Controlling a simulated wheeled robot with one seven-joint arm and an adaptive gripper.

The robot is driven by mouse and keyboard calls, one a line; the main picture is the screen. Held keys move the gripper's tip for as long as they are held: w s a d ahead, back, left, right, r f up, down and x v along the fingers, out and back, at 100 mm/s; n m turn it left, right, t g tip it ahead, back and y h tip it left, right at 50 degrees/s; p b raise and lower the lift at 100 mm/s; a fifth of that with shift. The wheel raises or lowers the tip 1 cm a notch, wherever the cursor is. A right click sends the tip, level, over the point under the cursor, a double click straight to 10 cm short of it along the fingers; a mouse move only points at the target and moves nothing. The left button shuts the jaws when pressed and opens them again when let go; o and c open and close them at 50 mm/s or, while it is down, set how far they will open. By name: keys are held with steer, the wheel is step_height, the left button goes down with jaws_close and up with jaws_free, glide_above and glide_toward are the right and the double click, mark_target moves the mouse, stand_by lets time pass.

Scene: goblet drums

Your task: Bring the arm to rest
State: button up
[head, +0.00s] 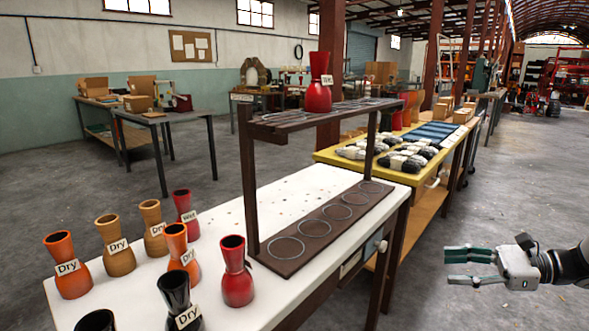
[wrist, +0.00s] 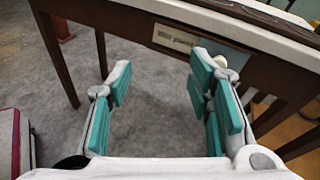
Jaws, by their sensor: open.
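My gripper (head: 470,267) is at the lower right of the head view, out over the open floor to the right of the white table. It points left and is open, with nothing between its fingers. In the wrist view my gripper (wrist: 163,90) shows its teal finger pads spread apart, with grey floor between them. The table's front edge and a drawer with a label (wrist: 173,38) lie beyond the fingertips, apart from them.
Goblet drums with "Dry" and "Wet" labels, such as an orange one (head: 67,265), stand on the white table (head: 305,185). A dark two-level rack (head: 247,185) holds a red drum (head: 319,85) on top. A yellow table (head: 350,165) stands behind. Floor around my gripper is clear.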

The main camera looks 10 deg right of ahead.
steer(key=s+a+r+n+g+h, duration=0.1)
steer(key=s+a+r+n+g, duration=0.25)
steer(key=a, duration=0.35)
steer(key=s+a+r+n+g+h, duration=0.2)
steer(key=a+r+n+g, duration=0.15)
steer(key=a, duration=0.45)
steer(key=s+a+r+n+g+h, duration=0.1)
steer(key=s+a+r+n+g, duration=0.2)
steer(key=a, duration=0.4)
steer(key=s+a+n+t+h, duration=0.15)
steer(key=s+n+h, duration=0.35)
steer(key=s, duration=0.5)
steer(key=s+a+n+t+h, duration=0.1)
steer(key=s+a+n+h, duration=0.25)
steer(key=s+n, duration=0.45)
step_height(320, 180, up, 31)
steer(key=s+d+t+p, duration=0.1)
steer(key=t+p, duration=0.2)
steer(key=p, duration=2.7)
steer(key=shift+s+d+r, duration=0.15)
steer(key=shift+s+d, duration=0.05)
steer(key=shift+t+h, duration=0.25)
